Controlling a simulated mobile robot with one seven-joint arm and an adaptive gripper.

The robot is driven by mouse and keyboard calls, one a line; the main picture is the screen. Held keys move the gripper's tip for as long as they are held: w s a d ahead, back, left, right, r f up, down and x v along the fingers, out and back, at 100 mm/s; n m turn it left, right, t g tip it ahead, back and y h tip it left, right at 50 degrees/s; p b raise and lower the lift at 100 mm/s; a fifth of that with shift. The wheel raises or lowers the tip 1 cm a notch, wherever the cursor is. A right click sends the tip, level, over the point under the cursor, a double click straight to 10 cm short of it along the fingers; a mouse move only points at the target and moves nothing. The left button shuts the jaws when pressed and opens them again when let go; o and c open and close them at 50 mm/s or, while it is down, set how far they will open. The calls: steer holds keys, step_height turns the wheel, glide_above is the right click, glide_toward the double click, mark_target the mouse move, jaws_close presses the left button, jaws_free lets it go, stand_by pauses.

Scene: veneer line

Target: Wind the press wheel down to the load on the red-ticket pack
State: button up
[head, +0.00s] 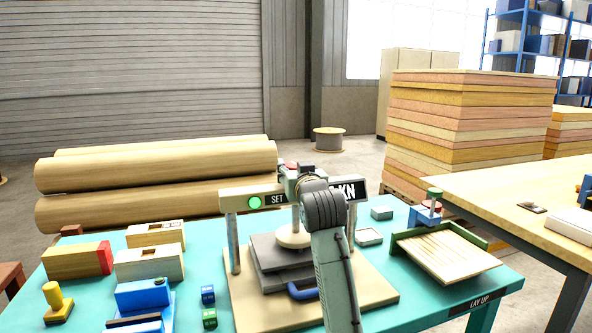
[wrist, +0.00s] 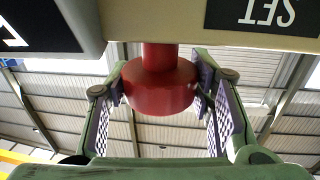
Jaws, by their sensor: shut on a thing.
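The press stands on the teal table, with a pale crossbeam (head: 238,199) marked SET. A green lamp (head: 255,202) is lit beside that word. A display ending in KN (head: 347,190) is partly hidden by my arm, so its figure cannot be read. Below the beam, a pale round press foot (head: 293,236) meets dark grey plates (head: 270,258). My gripper (wrist: 160,92) is shut on a red round knob (wrist: 158,86) on a red shaft by the beam, one finger on each side. No red ticket shows on anything under the press.
A wooden block with a red end (head: 75,261), pale boxes (head: 150,262) and a yellow stamp (head: 57,302) are at left. A blue handle (head: 302,291) lies at the press front.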

steer(key=shift+m+h, duration=0.8)
steer(key=shift+h, duration=0.4)
steer(key=o, duration=1.2)
steer(key=s, duration=1.2)
steer(key=shift+d, duration=0.3)
steer(key=shift+a, duration=0.1)
